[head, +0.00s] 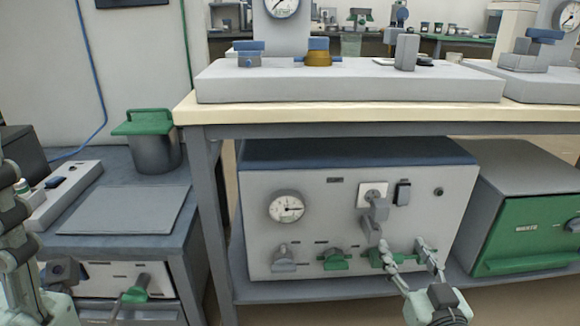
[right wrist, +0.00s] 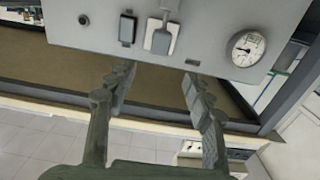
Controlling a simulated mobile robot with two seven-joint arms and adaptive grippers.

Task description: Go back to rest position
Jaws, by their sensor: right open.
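My right gripper (head: 406,254) is in front of the lower right part of the white furnace panel in the head view. Its two pale green fingers are spread, with nothing between them. In the right wrist view the open fingers (right wrist: 158,82) point toward the panel's lower edge. Whether a fingertip touches the panel I cannot tell. Part of my left arm (head: 18,235) shows at the left edge; I make out no left gripper there.
The white furnace (head: 330,215) has a round dial (head: 287,207), a switch (head: 402,193) and several knobs. It stands under a bench top (head: 350,113). A green-fronted furnace (head: 530,228) is to the right. A lidded pot (head: 153,150) stands on the left cabinet.

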